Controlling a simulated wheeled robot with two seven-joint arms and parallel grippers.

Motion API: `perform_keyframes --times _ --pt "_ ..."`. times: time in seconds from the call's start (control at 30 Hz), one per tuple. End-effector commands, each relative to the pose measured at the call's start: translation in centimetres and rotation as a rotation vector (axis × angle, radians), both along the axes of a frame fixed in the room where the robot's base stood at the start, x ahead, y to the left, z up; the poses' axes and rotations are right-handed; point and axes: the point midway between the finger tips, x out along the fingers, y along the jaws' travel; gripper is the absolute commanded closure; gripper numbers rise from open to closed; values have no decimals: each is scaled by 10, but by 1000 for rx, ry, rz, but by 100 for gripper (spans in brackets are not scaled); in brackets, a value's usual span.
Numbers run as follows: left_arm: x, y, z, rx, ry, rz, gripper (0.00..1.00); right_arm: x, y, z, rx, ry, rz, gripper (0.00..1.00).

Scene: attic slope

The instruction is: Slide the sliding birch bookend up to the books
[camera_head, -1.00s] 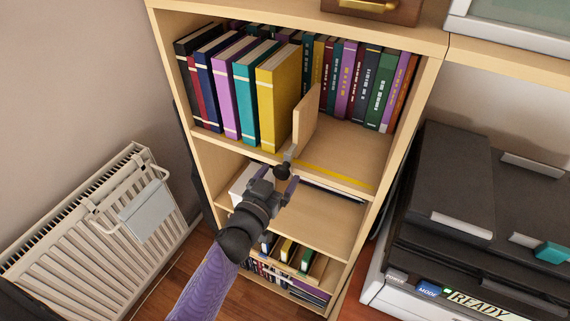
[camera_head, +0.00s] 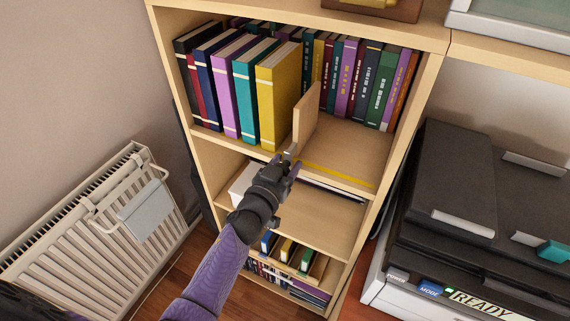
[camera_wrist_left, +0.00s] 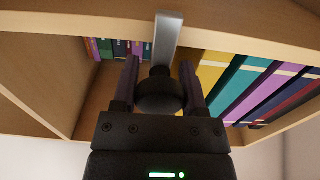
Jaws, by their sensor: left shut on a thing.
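The birch bookend (camera_head: 304,120) stands upright on the upper shelf, just right of the thick yellow book (camera_head: 279,95). Only a narrow gap, if any, shows between them. A grey metal bracket (camera_wrist_left: 167,38) comes over the shelf's front edge and carries a dark round knob (camera_wrist_left: 160,95). My left gripper (camera_head: 287,164) is at the shelf front below the bookend, shut on the knob, with one finger on each side in the left wrist view (camera_wrist_left: 160,88). In the head view the gripper hides the knob. My right gripper is not in view.
Several tall books (camera_head: 222,95) stand left of the bookend; a back row (camera_head: 350,80) runs behind to the right. The shelf floor right of the bookend (camera_head: 345,145) is bare, with a yellow strip (camera_head: 340,174) along its front. A printer (camera_head: 450,220) stands right, a radiator (camera_head: 100,230) left.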

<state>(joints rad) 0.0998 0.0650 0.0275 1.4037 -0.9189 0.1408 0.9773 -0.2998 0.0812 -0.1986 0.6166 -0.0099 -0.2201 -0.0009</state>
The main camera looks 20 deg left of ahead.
Motion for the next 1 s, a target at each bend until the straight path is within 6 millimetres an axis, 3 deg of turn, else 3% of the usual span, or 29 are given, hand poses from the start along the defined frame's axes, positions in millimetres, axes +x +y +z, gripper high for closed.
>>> perform_keyframes --times 0.27,0.37,0.6,0.7,1.0 --pt "0 1 0 1 1 0 100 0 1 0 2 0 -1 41" --pt "1 13 -1 4 4 0 100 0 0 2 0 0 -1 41" --pt "5 67 -2 5 4 1 100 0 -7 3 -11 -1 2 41" --pt "6 80 -1 4 3 2 100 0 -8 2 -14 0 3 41" --pt "6 87 -1 1 2 5 100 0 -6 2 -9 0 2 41"
